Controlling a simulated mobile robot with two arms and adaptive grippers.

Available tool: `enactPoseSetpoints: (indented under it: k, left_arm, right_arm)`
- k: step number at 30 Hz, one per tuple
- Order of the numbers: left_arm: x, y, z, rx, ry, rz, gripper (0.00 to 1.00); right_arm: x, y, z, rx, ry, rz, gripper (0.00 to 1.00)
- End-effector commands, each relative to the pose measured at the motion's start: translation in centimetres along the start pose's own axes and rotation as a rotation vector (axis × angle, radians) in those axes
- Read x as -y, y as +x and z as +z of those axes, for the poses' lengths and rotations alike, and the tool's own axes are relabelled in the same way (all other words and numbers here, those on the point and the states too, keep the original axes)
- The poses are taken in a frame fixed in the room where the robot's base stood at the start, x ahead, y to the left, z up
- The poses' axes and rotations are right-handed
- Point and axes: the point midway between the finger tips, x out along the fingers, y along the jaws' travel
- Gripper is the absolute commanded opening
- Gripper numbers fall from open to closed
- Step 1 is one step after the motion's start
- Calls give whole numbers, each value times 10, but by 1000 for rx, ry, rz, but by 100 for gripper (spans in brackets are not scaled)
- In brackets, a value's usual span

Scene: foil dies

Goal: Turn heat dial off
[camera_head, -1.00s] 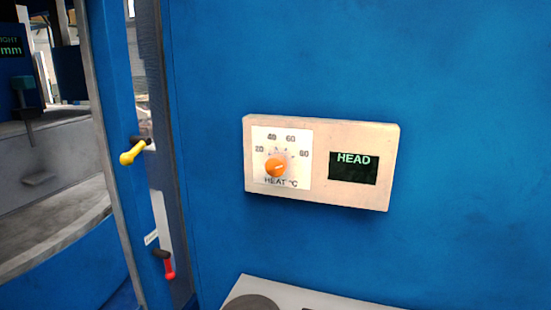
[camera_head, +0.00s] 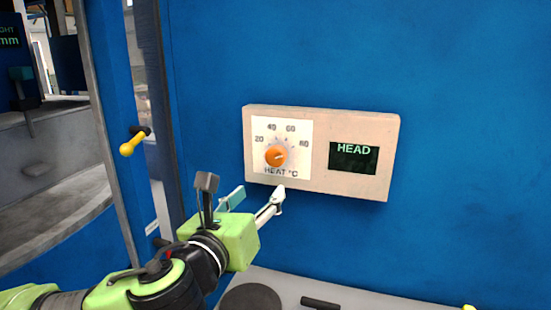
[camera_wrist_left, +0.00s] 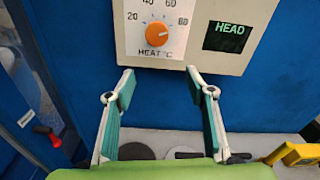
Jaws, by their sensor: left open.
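The orange heat dial (camera_head: 276,156) is on a white scale plate marked 20 to 80, at the left of a beige panel (camera_head: 318,180) on a blue wall. Its pale mark points right and slightly up, roughly toward the 80 side. My left gripper (camera_head: 256,198) is open and empty just below the dial and panel edge, apart from the dial. In the left wrist view, the dial (camera_wrist_left: 158,33) lies above and beyond the gap between the open fingers (camera_wrist_left: 160,76). My right gripper is not in view.
A dark display (camera_head: 353,158) reading HEAD is on the panel's right. A grey surface (camera_head: 390,304) with a dark round plate (camera_head: 250,298) lies below. A yellow lever (camera_head: 133,143) sticks out at left; a red lever (camera_wrist_left: 47,135) shows in the wrist view. The blue wall right is clear.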

Motion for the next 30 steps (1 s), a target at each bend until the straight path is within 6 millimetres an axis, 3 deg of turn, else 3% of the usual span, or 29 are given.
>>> enactPoseSetpoints:
  k: [4,11,30]
  left_arm:
    - [-4,2,22,40,143,6,49]
    - [-4,15,28,48,178,8,49]
    - [-3,122,33,46,174,8,49]
  right_arm:
    - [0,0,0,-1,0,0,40]
    - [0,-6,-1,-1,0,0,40]
    - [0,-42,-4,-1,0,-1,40]
